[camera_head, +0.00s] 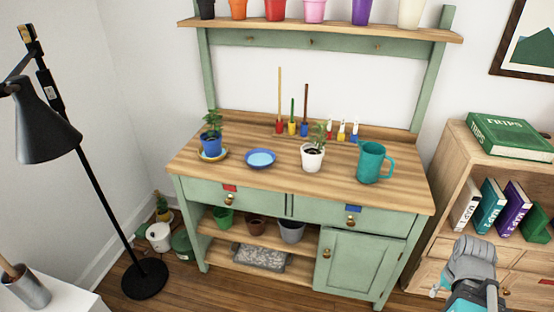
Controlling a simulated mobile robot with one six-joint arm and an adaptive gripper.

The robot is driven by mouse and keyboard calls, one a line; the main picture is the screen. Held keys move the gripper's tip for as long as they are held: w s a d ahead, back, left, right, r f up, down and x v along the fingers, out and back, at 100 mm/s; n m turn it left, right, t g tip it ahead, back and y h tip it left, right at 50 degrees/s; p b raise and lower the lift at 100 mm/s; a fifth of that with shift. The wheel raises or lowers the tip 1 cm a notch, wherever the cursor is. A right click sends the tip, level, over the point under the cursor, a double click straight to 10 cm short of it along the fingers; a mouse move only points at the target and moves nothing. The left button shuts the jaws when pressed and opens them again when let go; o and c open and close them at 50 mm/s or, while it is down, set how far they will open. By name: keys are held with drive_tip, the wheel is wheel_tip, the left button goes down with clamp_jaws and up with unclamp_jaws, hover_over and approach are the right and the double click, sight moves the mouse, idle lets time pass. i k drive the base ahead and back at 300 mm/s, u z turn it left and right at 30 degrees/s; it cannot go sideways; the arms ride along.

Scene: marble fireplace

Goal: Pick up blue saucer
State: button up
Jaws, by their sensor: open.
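The blue saucer (260,159) lies flat and empty on the wooden top of the green potting bench (330,180), left of the middle and near the front edge. My gripper (470,262) is at the lower right, in front of the bookcase, far from the blue saucer. It is open, and I see nothing held in it. Its fingertips are hard to make out.
A shelf with several pots (320,27) hangs above. A black floor lamp (50,120) stands left, a wooden bookcase (450,160) right. Floor before the bench is clear.

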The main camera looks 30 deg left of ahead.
sight(261, 158)
drive_tip(key=z, duration=0.9)
drive_tip(key=k, duration=1.5)
drive_tip(key=u, duration=0.95)
drive_tip(key=i, duration=0.5)
drive_tip(key=u, duration=0.1)
